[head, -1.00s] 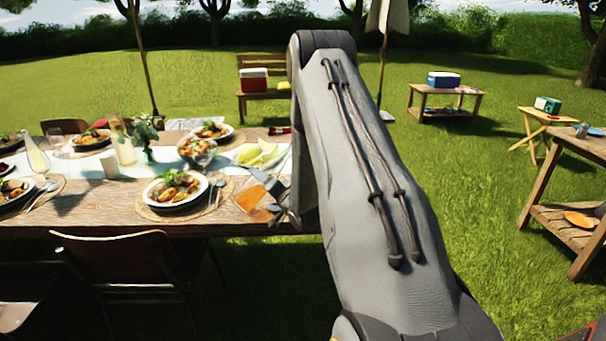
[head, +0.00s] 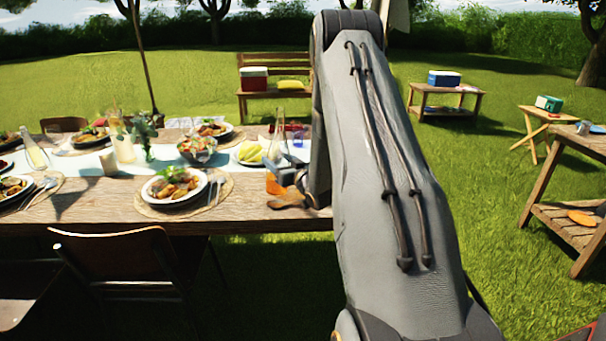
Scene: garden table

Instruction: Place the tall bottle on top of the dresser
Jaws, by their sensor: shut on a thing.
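No piece of furniture in view is clearly a dresser.
A plate of food (head: 174,188), a salad bowl (head: 197,150) and a yellow-filled plate (head: 250,154) are near the bottle. Another clear bottle (head: 36,155) stands at the left. A wooden side table (head: 560,170) is at the right edge, with open grass between.

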